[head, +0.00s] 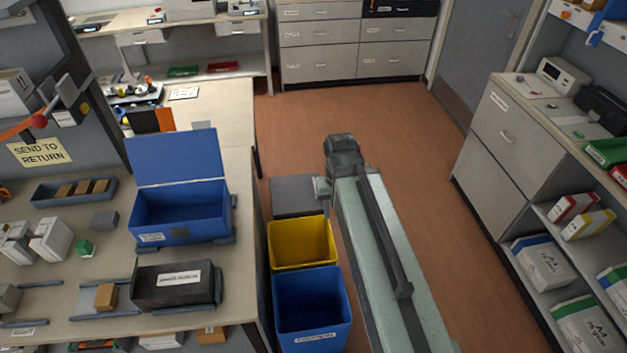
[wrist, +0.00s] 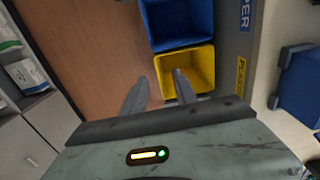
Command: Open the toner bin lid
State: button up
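No label reading "toner" is legible on any bin. A blue box (head: 180,218) with a hinged blue lid (head: 176,157) stands on the left counter, its lid raised and leaning back. A flat grey square (head: 298,195) lies behind the yellow floor bin; it looks like a closed lid, but I cannot tell for sure. In the head view my arm reaches forward, right of the floor bins, and the fingers are not clearly seen.
The yellow bin (head: 302,243) and a blue bin (head: 311,306) stand open on the floor against the counter (head: 60,330). A black cartridge (head: 175,286) lies on the counter near its edge. Shelves and a cabinet (head: 505,135) stand at right. The brown floor (head: 400,135) ahead is clear.

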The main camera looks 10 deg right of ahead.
jog(key=w+d+f+t+y+b, duration=0.1)
jog(key=w+f+t+b, duration=0.1)
jog(key=w+f+b, duration=0.9)
jog(key=w+d+f+t+b, duration=0.1)
jog(key=w+f+b, duration=0.45)
jog(key=w, duration=0.85)
jog(key=w+d+f+t+y+b, duration=0.1)
jog(key=w+f+t+b, duration=0.1)
jog(key=w+f+b, duration=0.75)
jog(key=shift+m, duration=0.3)
jog(key=w+f+b, duration=0.2)
jog(key=w+b, duration=0.1)
jog(key=w+a+f+b, duration=0.1)
jog(key=w+f+b, duration=0.2)
jog(key=b, duration=0.1)
jog(key=shift+a, duration=0.2)
jog(key=shift+s+r, duration=0.1)
jog(key=shift+r, duration=0.05)
grip_shut()
